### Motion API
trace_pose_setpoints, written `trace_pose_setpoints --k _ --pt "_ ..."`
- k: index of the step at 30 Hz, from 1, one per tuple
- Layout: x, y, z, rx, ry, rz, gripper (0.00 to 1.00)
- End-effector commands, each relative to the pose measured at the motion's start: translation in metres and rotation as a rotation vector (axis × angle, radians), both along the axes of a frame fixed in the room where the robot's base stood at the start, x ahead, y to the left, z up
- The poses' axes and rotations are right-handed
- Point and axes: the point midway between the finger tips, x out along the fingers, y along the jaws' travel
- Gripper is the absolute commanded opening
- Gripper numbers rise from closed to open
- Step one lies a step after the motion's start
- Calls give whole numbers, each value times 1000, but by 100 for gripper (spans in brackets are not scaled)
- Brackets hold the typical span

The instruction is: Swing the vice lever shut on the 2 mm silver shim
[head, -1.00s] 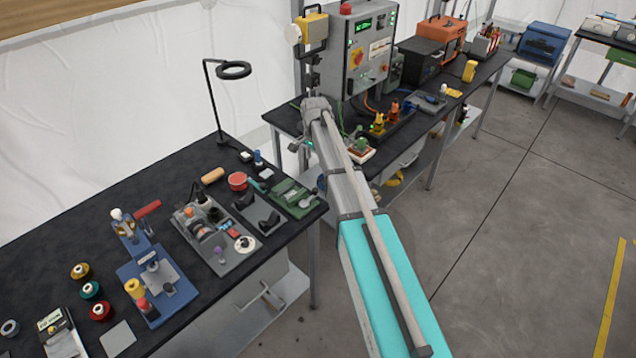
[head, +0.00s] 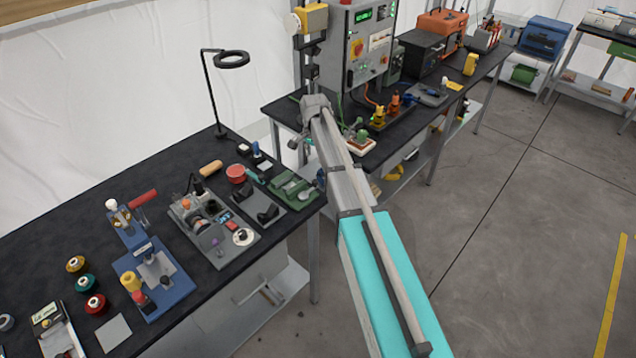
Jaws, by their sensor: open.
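A green vice-like device (head: 292,186) sits at the right end of the near black bench. It is small here, and I cannot tell how its lever stands or whether a shim is in it. Another small green device on a pale base (head: 358,142) stands on the far bench, just right of my arm. I cannot tell which of them is the task's vice. The 2 mm silver shim cannot be made out. My arm reaches up the middle of the view to a grey joint.
The near bench (head: 60,228) holds a blue fixture (head: 160,285), a red handle (head: 143,198), a grey tool tray (head: 215,225), several spools and a magnifier lamp (head: 232,60). A control cabinet (head: 365,45) stands at the far bench. The floor to the right (head: 530,220) is clear.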

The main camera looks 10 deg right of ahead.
Motion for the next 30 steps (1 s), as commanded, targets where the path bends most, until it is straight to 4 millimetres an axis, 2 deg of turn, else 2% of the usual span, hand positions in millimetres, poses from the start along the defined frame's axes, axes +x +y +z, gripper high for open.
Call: trace_pose_setpoints --k 1,30 --pt "0 0 -8 0 0 0 68" --pt "0 1 -80 0 0 1 68"
